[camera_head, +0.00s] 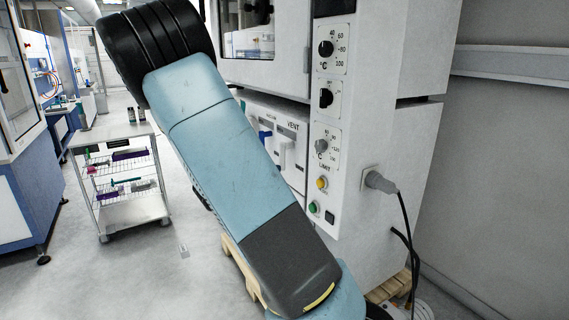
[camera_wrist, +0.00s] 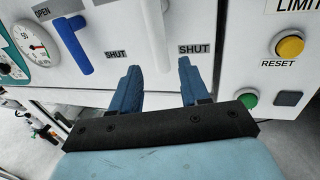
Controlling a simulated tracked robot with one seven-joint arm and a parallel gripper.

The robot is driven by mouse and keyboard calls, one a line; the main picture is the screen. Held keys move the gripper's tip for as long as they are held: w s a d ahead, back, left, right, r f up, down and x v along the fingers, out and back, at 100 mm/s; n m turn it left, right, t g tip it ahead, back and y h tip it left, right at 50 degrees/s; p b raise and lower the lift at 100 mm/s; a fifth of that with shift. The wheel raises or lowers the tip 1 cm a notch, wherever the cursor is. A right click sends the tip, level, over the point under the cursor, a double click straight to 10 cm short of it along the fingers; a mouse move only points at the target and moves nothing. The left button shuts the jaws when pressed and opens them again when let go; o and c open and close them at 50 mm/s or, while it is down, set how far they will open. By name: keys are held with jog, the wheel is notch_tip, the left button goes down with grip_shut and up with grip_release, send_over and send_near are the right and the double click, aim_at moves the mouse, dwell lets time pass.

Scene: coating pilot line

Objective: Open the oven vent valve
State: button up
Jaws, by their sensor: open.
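The vent valve has a white lever (camera_head: 287,153) under the word VENT on the oven front. In the wrist view the white lever (camera_wrist: 156,35) hangs down, with a SHUT label (camera_wrist: 194,49) to the right of its lower end. My gripper (camera_wrist: 158,68) is open and empty. Its two blue fingers point at the panel, one on each side of the lever's lower end in the picture. I cannot tell whether the fingers reach as deep as the lever, and no contact is visible. In the head view my arm hides the gripper.
A blue lever (camera_wrist: 75,45) with its own OPEN and SHUT labels is left of the white one. A gauge (camera_wrist: 31,42) is farther left. A yellow reset button (camera_wrist: 289,46) and green button (camera_wrist: 244,98) are right.

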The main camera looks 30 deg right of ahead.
aim_at(280, 163)
jog(key=x, duration=0.6)
jog(key=shift+w+d, duration=0.15)
jog(key=shift+d, duration=0.25)
grip_shut()
